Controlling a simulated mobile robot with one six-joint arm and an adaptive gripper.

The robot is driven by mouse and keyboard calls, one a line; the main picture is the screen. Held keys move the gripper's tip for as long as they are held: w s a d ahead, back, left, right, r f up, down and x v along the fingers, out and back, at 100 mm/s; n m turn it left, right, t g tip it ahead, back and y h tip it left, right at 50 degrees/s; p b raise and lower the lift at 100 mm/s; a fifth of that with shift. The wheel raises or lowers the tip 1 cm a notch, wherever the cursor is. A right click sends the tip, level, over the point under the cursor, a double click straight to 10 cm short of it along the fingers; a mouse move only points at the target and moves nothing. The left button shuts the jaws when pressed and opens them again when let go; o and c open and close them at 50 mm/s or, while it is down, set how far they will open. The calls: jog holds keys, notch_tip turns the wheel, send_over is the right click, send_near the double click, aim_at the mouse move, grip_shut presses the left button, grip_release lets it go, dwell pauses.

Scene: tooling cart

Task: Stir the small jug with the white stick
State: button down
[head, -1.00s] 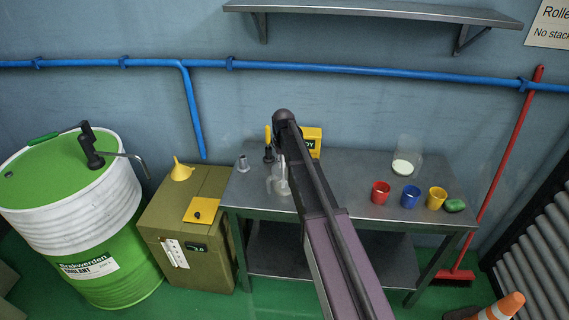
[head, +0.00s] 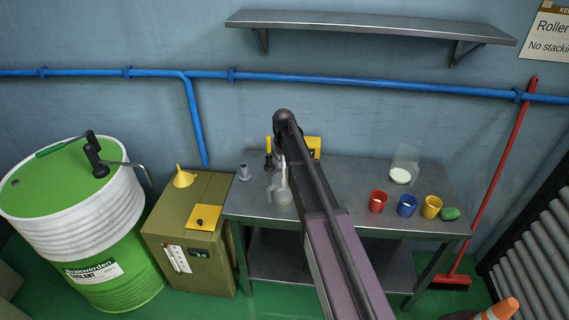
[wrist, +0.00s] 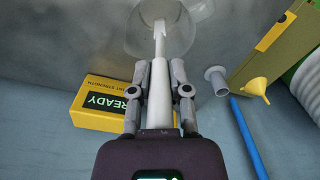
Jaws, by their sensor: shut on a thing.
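My gripper (wrist: 158,80) is shut on the white stick (wrist: 158,95), which points away from the wrist along the middle of the wrist view. The small jug (wrist: 198,32) is clear and lies at the top of that view, with the stick's far end overlapping it. In the head view, the small jug (head: 279,194) stands at the left part of the metal table. The stick (head: 283,166) runs down from beside my arm and its lower end appears inside the jug. My arm hides most of the gripper there.
The metal table (head: 340,195) also holds a grey funnel-like piece (head: 243,173), a yellow-handled tool (head: 268,150) and a yellow READY box (wrist: 95,103).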

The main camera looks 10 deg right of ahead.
jog(key=shift+r+p, duration=2.9)
jog(key=shift+r, duration=0.25)
